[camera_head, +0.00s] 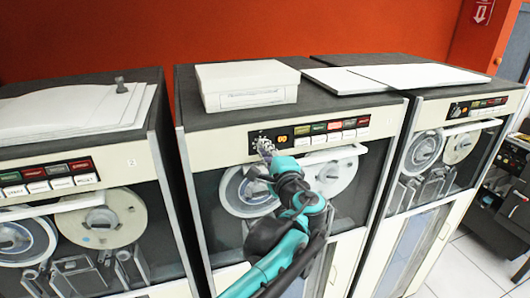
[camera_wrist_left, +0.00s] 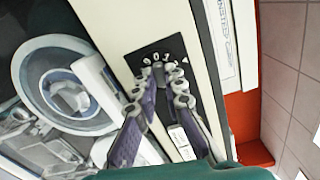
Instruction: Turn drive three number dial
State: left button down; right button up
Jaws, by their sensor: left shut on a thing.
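The number dial (camera_head: 257,138) sits at the left end of the black control panel on the middle tape drive (camera_head: 222,150). In the left wrist view the dial (camera_wrist_left: 157,59) has white digits around it. My left gripper (camera_head: 265,149) reaches it from the front. In the wrist view its two fingers (camera_wrist_left: 159,72) close from both sides on the dial's knob, which they mostly hide. I cannot read the dial's setting. My right gripper is not in view.
Beside the dial are an orange display (camera_head: 283,139) and coloured buttons (camera_head: 334,126). A white box (camera_head: 247,84) rests on the middle drive. Similar drives stand at left (camera_head: 160,146) and right (camera_head: 413,110). Tape reels (camera_head: 249,190) lie behind glass below the panel.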

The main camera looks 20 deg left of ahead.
pick_arm(q)
jog(key=shift+m, duration=0.6)
jog(key=c, duration=1.6)
grip_release()
jog(key=v, duration=1.2)
